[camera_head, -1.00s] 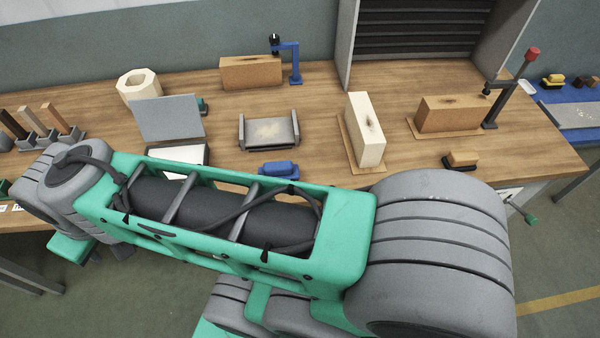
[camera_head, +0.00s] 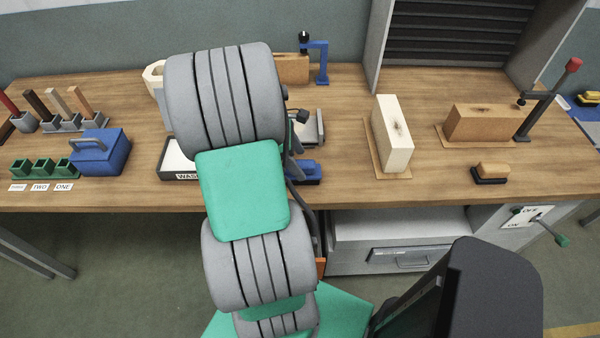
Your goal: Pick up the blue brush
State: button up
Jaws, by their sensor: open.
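The blue brush (camera_head: 309,174) lies near the front edge of the workbench (camera_head: 345,189), just right of my arm. Its left part is hidden behind my arm links, and only its right end shows. My arm rises through the middle of the view in front of the bench. My gripper cannot be made out; it is hidden behind the arm or out of view. I see nothing held.
A tan brush (camera_head: 492,171) with a dark base lies at the right front. A blue box (camera_head: 100,153) and green holders (camera_head: 42,167) are at left.

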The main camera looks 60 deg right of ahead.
aim_at(301, 162)
jog(key=p+x, duration=0.1)
jog(key=x, duration=0.4)
jog(key=shift+f, duration=0.35)
jog(key=c, duration=1.6)
jog(key=shift+r, duration=0.5)
jog(key=v, duration=0.1)
jog(key=b+v, duration=0.1)
jog(key=shift+s+r, duration=0.1)
jog(key=shift+r, duration=0.35)
jog(key=w+a+r, duration=0.1)
jog(key=r, duration=0.1)
jog(key=w+a+r, duration=0.2)
jog(key=r, duration=0.1)
jog(key=shift+w+a+r, duration=0.2)
jog(key=shift+a+r, duration=0.15)
jog(key=shift+r, duration=0.05)
jog(key=w+a+r, duration=0.3)
jog(key=w+a, duration=0.2)
jog(key=a, duration=0.1)
jog(key=shift+w+a+r, duration=0.25)
jog(key=shift+r, duration=0.1)
